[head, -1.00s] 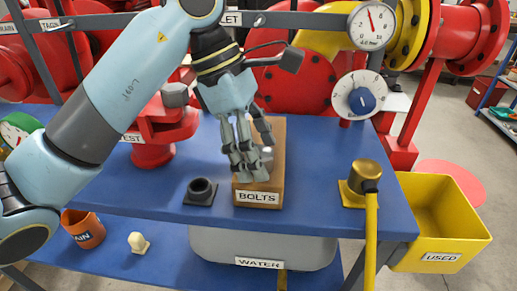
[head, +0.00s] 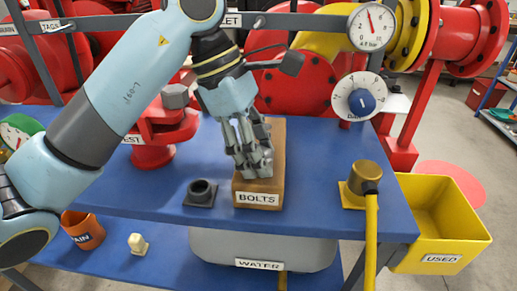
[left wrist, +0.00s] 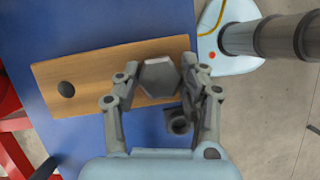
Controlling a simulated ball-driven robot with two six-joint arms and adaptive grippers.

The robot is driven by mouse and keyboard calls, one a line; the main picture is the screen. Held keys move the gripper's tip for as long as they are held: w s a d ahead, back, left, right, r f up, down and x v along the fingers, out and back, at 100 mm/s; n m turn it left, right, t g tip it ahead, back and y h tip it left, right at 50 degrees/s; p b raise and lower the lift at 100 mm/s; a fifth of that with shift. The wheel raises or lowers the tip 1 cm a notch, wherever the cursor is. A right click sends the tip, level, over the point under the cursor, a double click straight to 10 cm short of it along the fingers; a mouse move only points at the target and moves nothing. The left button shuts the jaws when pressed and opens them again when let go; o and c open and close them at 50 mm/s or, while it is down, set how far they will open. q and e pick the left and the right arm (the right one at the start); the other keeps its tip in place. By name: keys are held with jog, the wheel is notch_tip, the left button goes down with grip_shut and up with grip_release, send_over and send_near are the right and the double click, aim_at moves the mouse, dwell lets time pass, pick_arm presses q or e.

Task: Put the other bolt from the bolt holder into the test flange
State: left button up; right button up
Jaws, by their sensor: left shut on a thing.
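The bolt holder (head: 277,160) is a wooden block labelled BOLTS on the blue table. My left gripper (head: 257,168) points down over it and hides much of its top. In the left wrist view the gripper (left wrist: 161,80) is shut on a grey hex bolt head (left wrist: 159,76), one finger on each side. The bolt is at the holder; its shank is hidden. A dark empty hole (left wrist: 66,89) shows at the block's other end. The red test flange (head: 152,130) stands back left, partly behind my arm, with a grey hex bolt head (head: 175,96) on it. My right gripper is in neither view.
A dark square-based socket (head: 201,192) stands left of the holder. A brass cap with a yellow handle (head: 366,175) is at the right. A yellow USED bin (head: 440,222) stands beyond the table's right edge. Gauges and red pipework line the back.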

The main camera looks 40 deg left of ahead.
pick_arm(q)
jog(key=shift+r+p, duration=1.3)
jog(key=shift+r, duration=1.05)
jog(key=shift+c, duration=0.2)
jog(key=shift+r+p, duration=1.1)
jog(key=shift+r, duration=0.15)
jog(key=shift+f, duration=0.15)
